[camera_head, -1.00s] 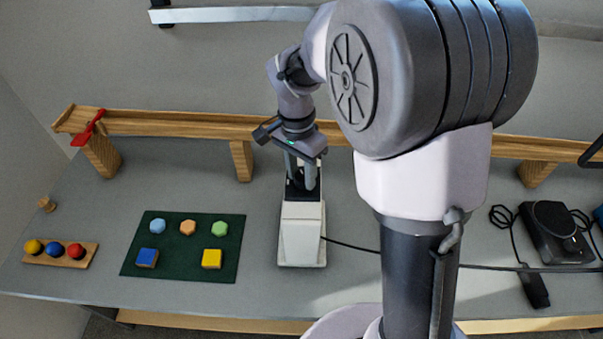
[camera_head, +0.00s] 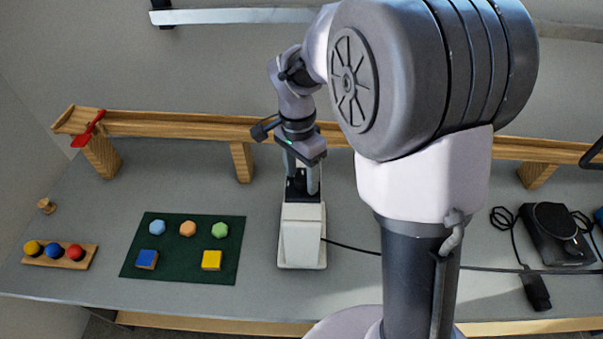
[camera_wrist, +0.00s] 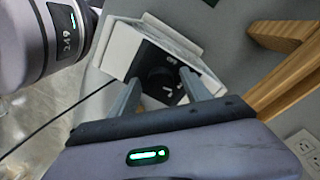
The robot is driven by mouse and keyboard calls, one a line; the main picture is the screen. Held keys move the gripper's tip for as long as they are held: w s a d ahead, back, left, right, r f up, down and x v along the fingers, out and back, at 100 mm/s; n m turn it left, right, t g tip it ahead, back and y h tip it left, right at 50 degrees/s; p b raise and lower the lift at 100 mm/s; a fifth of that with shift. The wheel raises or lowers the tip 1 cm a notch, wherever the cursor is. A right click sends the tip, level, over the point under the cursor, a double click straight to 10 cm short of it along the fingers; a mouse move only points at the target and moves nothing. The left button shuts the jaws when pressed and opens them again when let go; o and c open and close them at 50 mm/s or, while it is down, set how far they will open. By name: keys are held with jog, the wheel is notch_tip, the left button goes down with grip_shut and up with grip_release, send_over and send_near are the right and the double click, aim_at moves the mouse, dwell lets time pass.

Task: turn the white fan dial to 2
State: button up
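The white fan box (camera_head: 302,245) stands on the grey table in the head view, with a dark panel at its far end. In the wrist view the white box (camera_wrist: 116,47) carries a black round dial (camera_wrist: 160,78) on the dark panel, with small white marks around it. My gripper (camera_head: 301,183) is over the panel, pointing down. In the wrist view my gripper (camera_wrist: 160,82) has its two fingers apart, one on each side of the dial. I cannot tell whether either finger touches it. The dial's setting is too small to read.
A wooden rail (camera_head: 190,127) runs behind the box, close to my gripper. A green mat (camera_head: 184,273) with coloured blocks lies left, beyond it a wooden holder (camera_head: 45,261) with balls. A black device (camera_head: 552,232) stands right. A dark cable leaves the box rightward.

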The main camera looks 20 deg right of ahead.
aim_at(298, 175)
notch_tip(298, 175, up, 17)
jog(key=w+p, duration=0.1)
jog(key=p, duration=0.5)
jog(key=shift+a+r, duration=0.2)
jog(key=shift+a, duration=0.05)
